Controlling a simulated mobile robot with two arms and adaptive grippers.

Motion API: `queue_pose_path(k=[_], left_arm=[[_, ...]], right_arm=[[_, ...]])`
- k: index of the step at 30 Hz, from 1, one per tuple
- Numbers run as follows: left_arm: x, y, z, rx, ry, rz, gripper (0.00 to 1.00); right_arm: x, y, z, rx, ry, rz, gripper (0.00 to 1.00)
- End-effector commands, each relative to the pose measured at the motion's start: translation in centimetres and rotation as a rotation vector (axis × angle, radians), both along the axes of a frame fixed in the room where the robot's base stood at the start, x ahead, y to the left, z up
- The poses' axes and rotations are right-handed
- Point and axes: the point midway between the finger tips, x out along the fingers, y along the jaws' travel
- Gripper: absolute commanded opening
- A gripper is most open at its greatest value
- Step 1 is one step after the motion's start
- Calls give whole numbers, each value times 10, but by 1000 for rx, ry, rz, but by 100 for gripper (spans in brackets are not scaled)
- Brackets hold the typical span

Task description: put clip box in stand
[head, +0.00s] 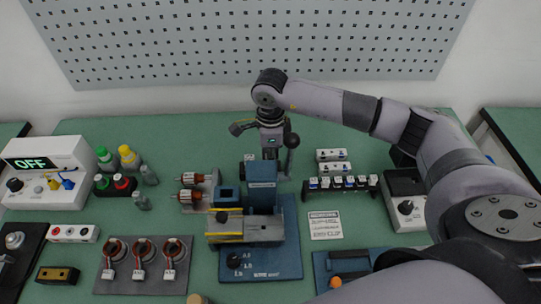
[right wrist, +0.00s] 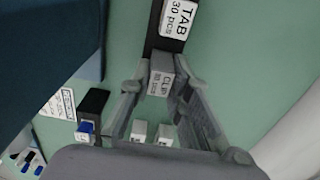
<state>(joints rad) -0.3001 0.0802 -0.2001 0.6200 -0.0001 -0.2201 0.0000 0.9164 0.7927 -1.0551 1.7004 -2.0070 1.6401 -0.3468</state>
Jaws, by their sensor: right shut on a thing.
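The clip box (right wrist: 160,85), a small grey box with a "CLIP" label, sits between the fingers of my right gripper (right wrist: 161,78) in the right wrist view. The gripper is shut on it. Just beyond it is a black stand (right wrist: 153,42) that bears a white box marked "TAB 30 pcs" (right wrist: 178,18). The clip box is close to the stand's near end; I cannot tell whether they touch. In the head view my right gripper (head: 271,148) is behind the blue press (head: 262,172), which hides its lower part and the clip box. My left gripper is not in view.
The press with its lever knob (head: 291,140) stands close to the gripper. A black rack (head: 341,186) of connectors and white blocks (head: 333,155) are to the right. Motor rotors (head: 192,180) and bottles (head: 128,157) are left. Green tabletop behind the press is largely clear.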

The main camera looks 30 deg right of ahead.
Motion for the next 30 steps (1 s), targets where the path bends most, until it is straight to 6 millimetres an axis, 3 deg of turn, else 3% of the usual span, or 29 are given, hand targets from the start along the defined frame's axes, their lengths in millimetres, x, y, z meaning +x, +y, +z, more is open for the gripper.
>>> queue_pose_path(k=[6, 7, 17, 26, 30], left_arm=[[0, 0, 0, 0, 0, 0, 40], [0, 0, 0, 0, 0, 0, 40], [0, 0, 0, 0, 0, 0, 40], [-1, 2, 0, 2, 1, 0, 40], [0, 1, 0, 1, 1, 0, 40]], right_arm=[[0, 0, 0, 0, -1, 0, 0], [0, 0, 0, 0, -1, 0, 20], [0, 0, 0, 0, -1, 0, 41], [0, 0, 1, 0, 0, 0, 41], [1, 0, 14, 2, -3, 0, 41]])
